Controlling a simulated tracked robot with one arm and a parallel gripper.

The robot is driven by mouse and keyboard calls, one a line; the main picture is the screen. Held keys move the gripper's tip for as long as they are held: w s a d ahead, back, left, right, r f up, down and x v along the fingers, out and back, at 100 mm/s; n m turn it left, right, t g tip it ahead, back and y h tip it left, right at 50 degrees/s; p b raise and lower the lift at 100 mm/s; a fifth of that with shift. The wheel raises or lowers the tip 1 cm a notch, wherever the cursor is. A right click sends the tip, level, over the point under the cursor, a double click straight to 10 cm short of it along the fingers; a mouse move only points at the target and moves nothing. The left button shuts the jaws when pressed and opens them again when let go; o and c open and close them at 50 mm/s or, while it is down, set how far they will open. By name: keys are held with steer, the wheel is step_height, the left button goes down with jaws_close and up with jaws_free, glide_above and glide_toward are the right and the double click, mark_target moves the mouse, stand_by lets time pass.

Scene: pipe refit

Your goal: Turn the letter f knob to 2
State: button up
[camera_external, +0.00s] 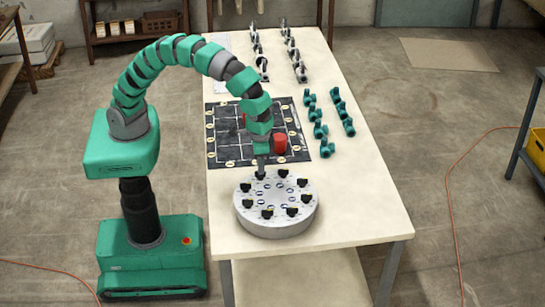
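A round grey drum (277,224) stands on the table's near part. Several black knobs sit in a ring on its top, among them a front knob (267,213), a right knob (302,181) and a left knob (245,187). The letters and numbers beside the knobs are too small to read, so I cannot tell which one is f or where it points.
The pale table (362,212) carries a black gridded board (222,149) behind the drum, with a red cylinder (280,143) close to my arm's right side. Several teal pipe fittings (320,130) lie to the right. Metal fittings (299,62) stand farther back. The table's right front is clear.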

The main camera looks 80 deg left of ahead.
steer(key=shift+f, duration=1.25)
jaws_close()
